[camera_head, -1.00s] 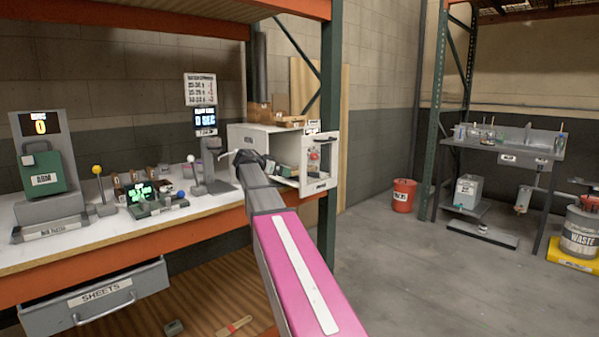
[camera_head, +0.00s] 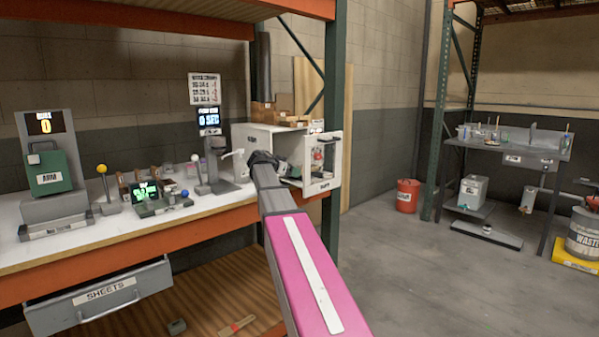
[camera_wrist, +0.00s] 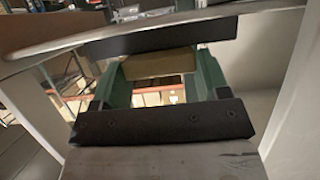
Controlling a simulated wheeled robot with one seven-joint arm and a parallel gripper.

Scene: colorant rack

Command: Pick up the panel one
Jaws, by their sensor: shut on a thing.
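My gripper (camera_wrist: 165,78) shows in the wrist view as two dark bars, with a green piece (camera_wrist: 208,72) between them. The green piece has a tan face and looks like a frame or block. I cannot read a label on it, so I cannot tell if it is panel one. In the head view my gripper (camera_head: 262,158) is at the front of the white cabinet (camera_head: 255,140) on the bench. There my arm hides its fingers and whatever they hold. The cabinet's clear-fronted door or side (camera_head: 322,160) is at its right.
A green rack post (camera_head: 332,120) stands right of the cabinet.

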